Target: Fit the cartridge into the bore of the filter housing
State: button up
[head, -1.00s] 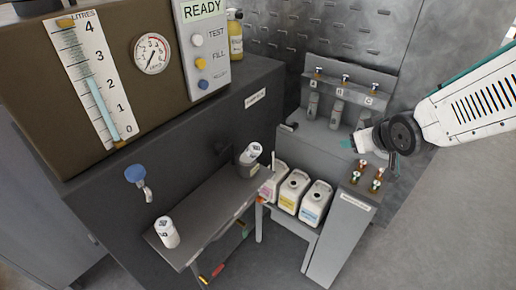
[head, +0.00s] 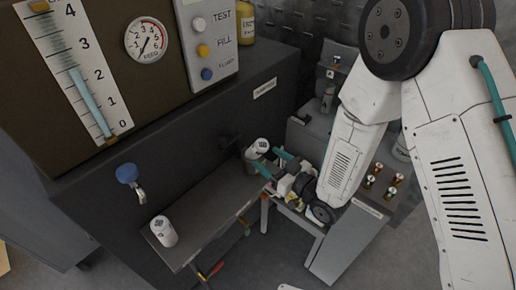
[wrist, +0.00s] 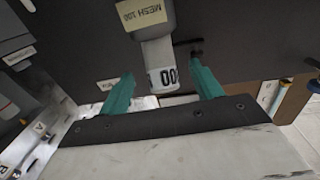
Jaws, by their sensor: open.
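A second white cartridge (head: 163,231) stands upright at the shelf's near left end.
The grey shelf (head: 208,216) is bare between the two cartridges. A blue-handled tap (head: 130,180) sticks out of the dark cabinet to the left. Several colored valve knobs (head: 375,178) stand to the right of my gripper. My arm covers the jugs and much of the back bench.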

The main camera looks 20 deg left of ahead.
aim_at(256, 149)
jog(key=x, duration=0.6)
jog(key=shift+w, duration=0.1)
jog(key=c, duration=1.2)
